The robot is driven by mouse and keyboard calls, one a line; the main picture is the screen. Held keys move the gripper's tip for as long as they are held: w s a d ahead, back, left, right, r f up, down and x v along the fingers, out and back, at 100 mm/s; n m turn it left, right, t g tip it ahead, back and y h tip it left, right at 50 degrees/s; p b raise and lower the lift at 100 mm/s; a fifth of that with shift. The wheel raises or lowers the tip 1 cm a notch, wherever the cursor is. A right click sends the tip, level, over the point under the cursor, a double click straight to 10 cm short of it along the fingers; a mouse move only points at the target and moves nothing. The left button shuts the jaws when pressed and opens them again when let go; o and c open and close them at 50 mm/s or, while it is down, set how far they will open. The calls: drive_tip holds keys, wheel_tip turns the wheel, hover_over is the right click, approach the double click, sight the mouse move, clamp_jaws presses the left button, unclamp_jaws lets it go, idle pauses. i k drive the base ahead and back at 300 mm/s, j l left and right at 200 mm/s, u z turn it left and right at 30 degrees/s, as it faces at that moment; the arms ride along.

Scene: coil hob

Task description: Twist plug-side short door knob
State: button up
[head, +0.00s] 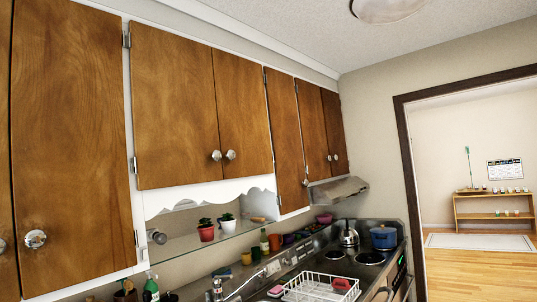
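Wooden wall cabinets run along the left and recede to the right. A pair of short doors (175,110) hangs above the scalloped white trim, with two faceted knobs side by side, the left knob (216,156) and the right knob (231,155). A farther short pair (312,125) hangs above the range hood (338,191), with two small knobs (329,158) close together. All these doors look shut. I see no plug or socket clearly, so I cannot tell which short door is plug-side. My gripper is not in view.
A taller door (70,130) at the near left has its own knob (35,239). Below are a shelf with potted plants (206,230), a white dish rack (320,288), a kettle (348,234) and a blue pot (383,237). A doorway opens at right.

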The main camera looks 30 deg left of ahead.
sight(216, 156)
drive_tip(key=i+j+z, duration=0.1)
drive_tip(key=i+z, duration=0.15)
drive_tip(key=i, duration=1.25)
drive_tip(key=i+u, duration=0.2)
drive_tip(key=i, duration=0.3)
drive_tip(key=i+l+u, duration=0.2)
drive_tip(key=i, duration=0.3)
